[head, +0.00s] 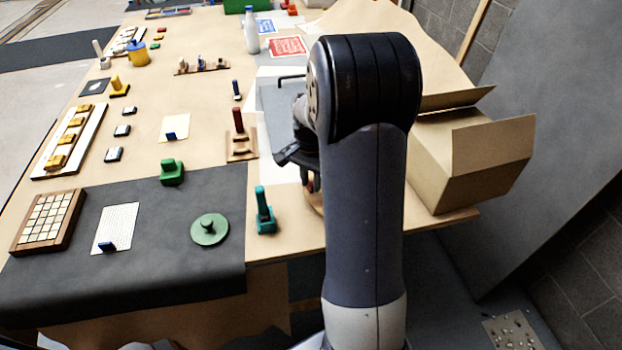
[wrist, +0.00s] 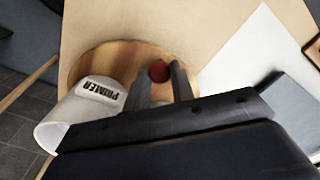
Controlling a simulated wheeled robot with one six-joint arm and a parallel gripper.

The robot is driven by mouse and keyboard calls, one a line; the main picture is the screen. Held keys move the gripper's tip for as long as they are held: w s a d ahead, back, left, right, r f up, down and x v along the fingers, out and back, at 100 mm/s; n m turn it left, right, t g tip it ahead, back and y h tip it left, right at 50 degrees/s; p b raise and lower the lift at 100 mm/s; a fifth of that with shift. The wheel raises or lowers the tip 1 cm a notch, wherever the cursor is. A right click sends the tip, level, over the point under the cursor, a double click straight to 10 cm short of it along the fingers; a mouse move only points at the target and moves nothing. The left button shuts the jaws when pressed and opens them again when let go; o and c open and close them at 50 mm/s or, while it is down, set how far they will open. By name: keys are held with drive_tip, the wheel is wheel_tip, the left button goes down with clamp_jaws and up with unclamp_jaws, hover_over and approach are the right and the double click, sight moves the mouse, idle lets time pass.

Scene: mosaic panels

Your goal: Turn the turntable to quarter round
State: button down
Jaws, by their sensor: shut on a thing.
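The turntable is a round wooden disc (wrist: 92,62) in the wrist view, with a red knob (wrist: 158,70) standing off its middle. A white cylinder labelled PRIMER (wrist: 68,118) is at the disc's left edge, partly cut off by my gripper's body. My gripper (wrist: 161,76) has its two fingers on either side of the red knob and is shut on it. In the head view my arm hides nearly all of the turntable; only a sliver of wood (head: 316,200) shows beside the arm.
An open cardboard box (head: 480,160) stands right of my arm. A teal clamp-like piece (head: 264,212) and a wooden stand with a red post (head: 240,140) are to the left. A dark mat (head: 170,255) with several items covers the front left table.

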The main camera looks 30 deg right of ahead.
sight(317, 201)
drive_tip(key=shift+s, duration=0.2)
idle(0.4)
drive_tip(key=shift+s+a+n+b, duration=0.15)
drive_tip(key=shift+s+n+b, duration=0.15)
drive_tip(key=shift+s+n, duration=1.25)
drive_tip(key=shift+n, duration=0.65)
drive_tip(key=shift+s+d+n+b, duration=0.2)
drive_tip(key=shift+s+d+n, duration=0.1)
drive_tip(key=shift+s+n, duration=0.7)
drive_tip(key=shift+s+d+n+b, duration=0.2)
drive_tip(key=shift+s+n, duration=0.45)
drive_tip(key=shift+n, duration=0.55)
drive_tip(key=shift+s+d+n, duration=0.45)
drive_tip(key=shift+s+n, duration=0.2)
drive_tip(key=shift+n, duration=0.25)
drive_tip(key=shift+s+d+n, duration=0.4)
drive_tip(key=shift+d+n, duration=0.05)
drive_tip(key=shift+n, duration=0.3)
drive_tip(key=shift+s+d+n, duration=0.4)
drive_tip(key=shift+n, duration=0.35)
drive_tip(key=shift+s+d+n, duration=0.45)
drive_tip(key=shift+d+n, duration=0.2)
drive_tip(key=shift+n, duration=0.25)
drive_tip(key=shift+s+d+r+n, duration=0.1)
drive_tip(key=shift+s+d+n, duration=0.2)
drive_tip(key=shift+d+n, duration=0.65)
drive_tip(key=shift+n, duration=0.35)
